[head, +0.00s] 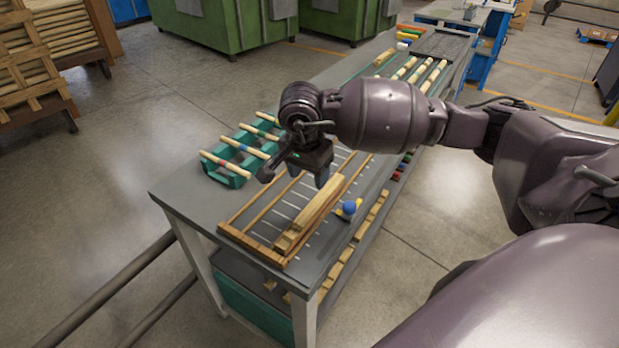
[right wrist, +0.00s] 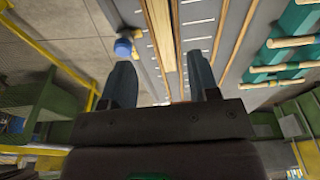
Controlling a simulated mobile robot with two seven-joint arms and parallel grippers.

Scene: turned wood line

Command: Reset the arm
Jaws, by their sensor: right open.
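My right gripper (head: 296,174) is above the workbench, over the slatted wooden frame (head: 235,232). In the right wrist view its two fingers (right wrist: 163,88) are apart with nothing between them that I can see held. Long wooden strips (head: 315,212) lie in the frame just below and to the right of the gripper; they also show between the fingers in the right wrist view (right wrist: 162,38). My left gripper is not in view.
A green rack (head: 226,178) with striped dowels stands left of the gripper. More dowels (head: 404,68) lie at the far end. Wood pieces (head: 340,262) lie on the lower right ledge. Green bins (head: 225,22) stand behind.

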